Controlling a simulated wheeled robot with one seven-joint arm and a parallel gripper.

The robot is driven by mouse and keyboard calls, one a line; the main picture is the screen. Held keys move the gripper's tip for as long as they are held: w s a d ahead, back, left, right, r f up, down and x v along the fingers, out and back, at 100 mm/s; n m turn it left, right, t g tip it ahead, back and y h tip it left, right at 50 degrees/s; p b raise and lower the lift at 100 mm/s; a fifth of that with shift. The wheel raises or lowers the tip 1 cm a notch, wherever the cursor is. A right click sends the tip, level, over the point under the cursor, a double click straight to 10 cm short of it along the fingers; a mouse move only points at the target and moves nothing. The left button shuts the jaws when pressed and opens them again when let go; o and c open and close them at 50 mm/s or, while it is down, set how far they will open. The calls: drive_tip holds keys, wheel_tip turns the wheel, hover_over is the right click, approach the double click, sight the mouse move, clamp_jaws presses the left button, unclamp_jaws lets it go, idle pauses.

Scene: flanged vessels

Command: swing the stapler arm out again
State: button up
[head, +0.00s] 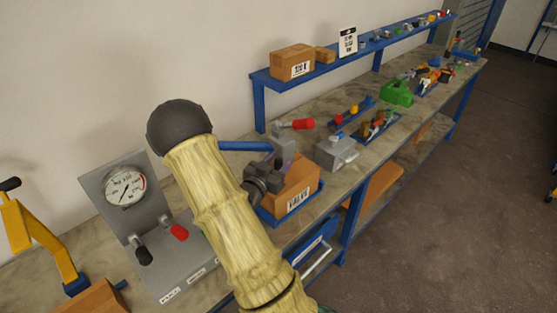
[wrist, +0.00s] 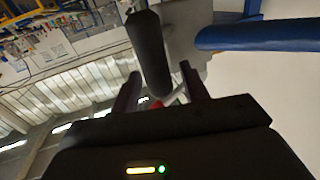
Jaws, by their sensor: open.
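A blue bar (head: 245,146), which looks like the stapler arm, runs sideways behind my arm near a grey post (head: 284,150). In the wrist view the blue bar (wrist: 255,34) crosses the upper right, beside a grey body (wrist: 187,28). A black cylindrical handle (wrist: 149,52) shows there between the spread fingers of my gripper (wrist: 160,75). I cannot tell whether they touch it. In the head view my gripper (head: 268,172) is above a cardboard box (head: 292,192) in a blue tray, beside the grey post. The bar's left end is hidden by my arm.
A gauge panel (head: 113,192) with red and black levers stands left of my arm. A yellow-armed device (head: 45,238) is at far left. A grey box (head: 336,151) and a red handle (head: 303,124) are to the right. A blue shelf (head: 350,58) runs above the bench.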

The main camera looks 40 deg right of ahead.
clamp_jaws()
drive_tip(key=shift+w, duration=0.15)
